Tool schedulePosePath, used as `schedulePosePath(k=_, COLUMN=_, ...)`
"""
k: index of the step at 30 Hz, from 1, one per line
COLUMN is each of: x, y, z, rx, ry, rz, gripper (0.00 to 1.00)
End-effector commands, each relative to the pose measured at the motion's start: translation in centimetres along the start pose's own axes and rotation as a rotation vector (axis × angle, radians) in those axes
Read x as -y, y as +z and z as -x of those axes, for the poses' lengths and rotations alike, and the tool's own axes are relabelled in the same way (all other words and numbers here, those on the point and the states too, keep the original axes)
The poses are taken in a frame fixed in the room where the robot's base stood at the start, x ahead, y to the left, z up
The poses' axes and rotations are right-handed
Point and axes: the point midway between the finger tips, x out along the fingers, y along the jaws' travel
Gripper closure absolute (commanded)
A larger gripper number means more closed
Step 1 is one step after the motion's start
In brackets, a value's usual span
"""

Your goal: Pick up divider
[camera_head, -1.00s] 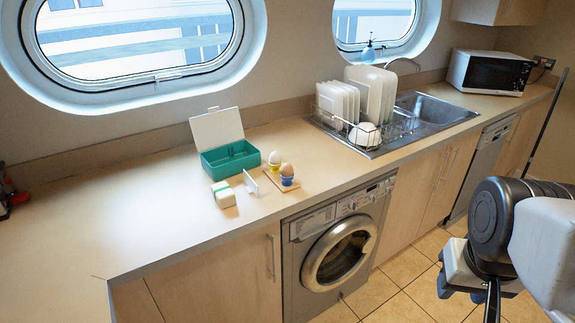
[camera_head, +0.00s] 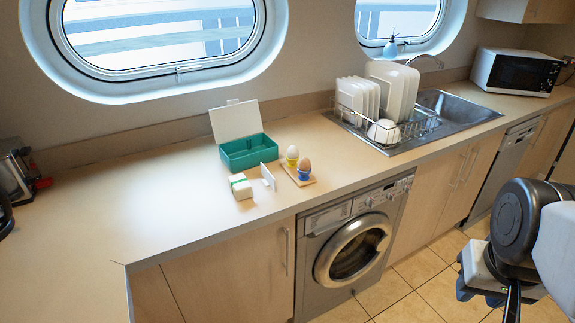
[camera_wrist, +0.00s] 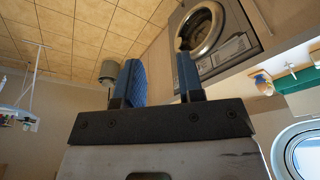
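The divider (camera_head: 268,176) is a small thin white panel standing upright on the counter. It is in front of an open teal box (camera_head: 248,153) with a raised white lid, between a white block with a green band (camera_head: 241,187) and two eggs in cups. My gripper is open and empty in the wrist view (camera_wrist: 158,68), its two blue fingers apart. In the head view my arm is at the lower right, over the floor, well away from the divider. The teal box shows at the right of the wrist view (camera_wrist: 301,103).
An egg in a yellow cup (camera_head: 291,157) and one in a blue cup (camera_head: 304,169) stand close right of the divider on a small board. A dish rack (camera_head: 420,122) and sink lie further right. The counter's left part is clear up to a toaster (camera_head: 17,175).

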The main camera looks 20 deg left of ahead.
Motion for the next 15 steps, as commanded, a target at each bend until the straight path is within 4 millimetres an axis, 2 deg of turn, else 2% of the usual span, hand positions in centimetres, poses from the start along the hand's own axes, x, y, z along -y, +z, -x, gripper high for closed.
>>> schedulePosePath(k=8, x=0.4, y=-1.3, z=0.2, rx=0.005, ry=-0.003, rz=0.016, gripper=0.65)
schedulePosePath(k=11, x=0.9, y=-2.7, z=0.4, rx=0.012, ry=-0.007, rz=0.035, gripper=0.65)
schedulePosePath(k=15, x=2.1, y=-5.6, z=0.6, rx=0.023, ry=-0.013, rz=0.072, gripper=0.65)
